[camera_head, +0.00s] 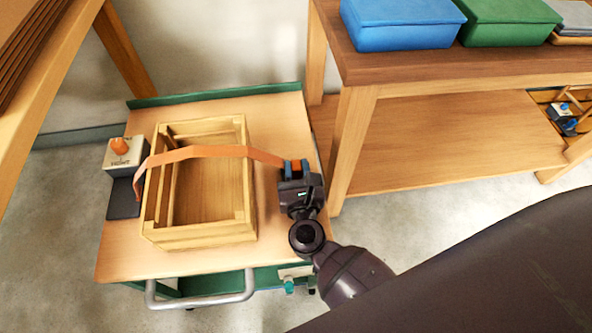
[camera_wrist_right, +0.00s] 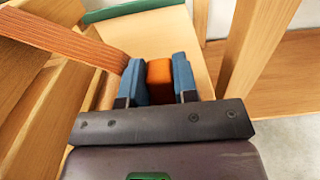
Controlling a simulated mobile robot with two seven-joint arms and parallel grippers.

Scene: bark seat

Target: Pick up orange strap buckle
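The orange strap (camera_head: 205,151) runs across the top of a wooden crate (camera_head: 245,170) and hangs down at the crate's left side. Its right end meets the orange buckle (camera_wrist_right: 160,75) at my right gripper (camera_head: 295,166). In the right wrist view the buckle sits between the two blue fingertips of my right gripper (camera_wrist_right: 160,80), which appear closed against its sides. The strap (camera_wrist_right: 70,38) slants off to the upper left there. The buckle is mostly hidden by the gripper in the head view. My left gripper is not in view.
The crate stands on a cart top (camera_head: 120,262) with a green back rim and a grey handle (camera_head: 200,295). A small box with an orange knob (camera_head: 120,147) is left of the crate. A wooden bench (camera_head: 400,65) with blue (camera_head: 400,25) and green (camera_head: 508,22) boxes stands right.

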